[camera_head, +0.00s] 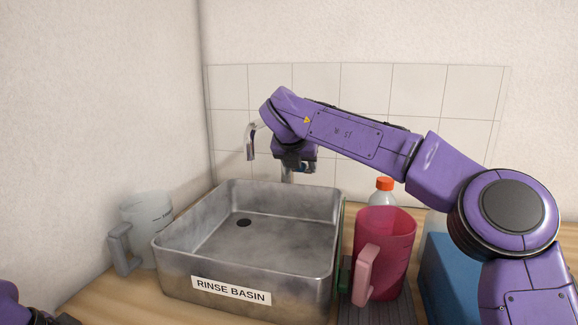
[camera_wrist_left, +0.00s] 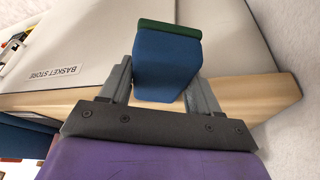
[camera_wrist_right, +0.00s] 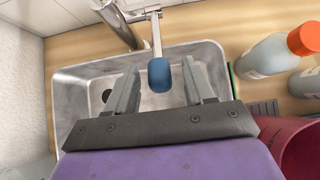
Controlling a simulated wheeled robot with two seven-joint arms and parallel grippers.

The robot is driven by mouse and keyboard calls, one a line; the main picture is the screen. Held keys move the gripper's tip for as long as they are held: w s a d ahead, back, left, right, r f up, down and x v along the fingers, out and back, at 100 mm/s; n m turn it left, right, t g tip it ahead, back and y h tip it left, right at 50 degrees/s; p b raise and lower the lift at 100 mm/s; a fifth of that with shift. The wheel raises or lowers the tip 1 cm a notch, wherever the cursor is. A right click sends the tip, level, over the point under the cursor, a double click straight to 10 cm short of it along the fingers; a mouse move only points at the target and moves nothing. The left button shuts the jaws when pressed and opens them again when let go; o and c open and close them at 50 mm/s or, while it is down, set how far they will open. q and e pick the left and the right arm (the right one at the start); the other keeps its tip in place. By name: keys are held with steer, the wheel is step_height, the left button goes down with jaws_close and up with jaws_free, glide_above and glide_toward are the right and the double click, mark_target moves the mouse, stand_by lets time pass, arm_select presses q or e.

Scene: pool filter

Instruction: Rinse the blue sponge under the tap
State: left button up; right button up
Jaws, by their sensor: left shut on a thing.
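The blue sponge (camera_wrist_left: 167,75), with a green layer on one end, is held between the fingers of my left gripper (camera_wrist_left: 163,90). In the head view only a bit of my left arm shows at the bottom left corner; the sponge is out of that view. The metal tap (camera_head: 250,142) stands behind the steel rinse basin (camera_head: 225,276). My right gripper (camera_wrist_right: 160,88) is open over the basin. The tap's lever, with a blue end (camera_wrist_right: 159,76), lies between its fingers with gaps on both sides. No water shows.
A clear jug (camera_head: 147,218) stands left of the basin. A red jug (camera_head: 385,240), an orange-capped bottle (camera_head: 383,192) and a blue box (camera_head: 449,265) stand to the right. The basin looks empty. A surface labelled "BASKET STORE" (camera_wrist_left: 54,74) shows in the left wrist view.

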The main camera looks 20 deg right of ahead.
steer(key=shift+a, duration=0.15)
steer(key=shift+s+a+r, duration=0.15)
steer(key=shift+r, duration=0.15)
steer(key=v, duration=1.1)
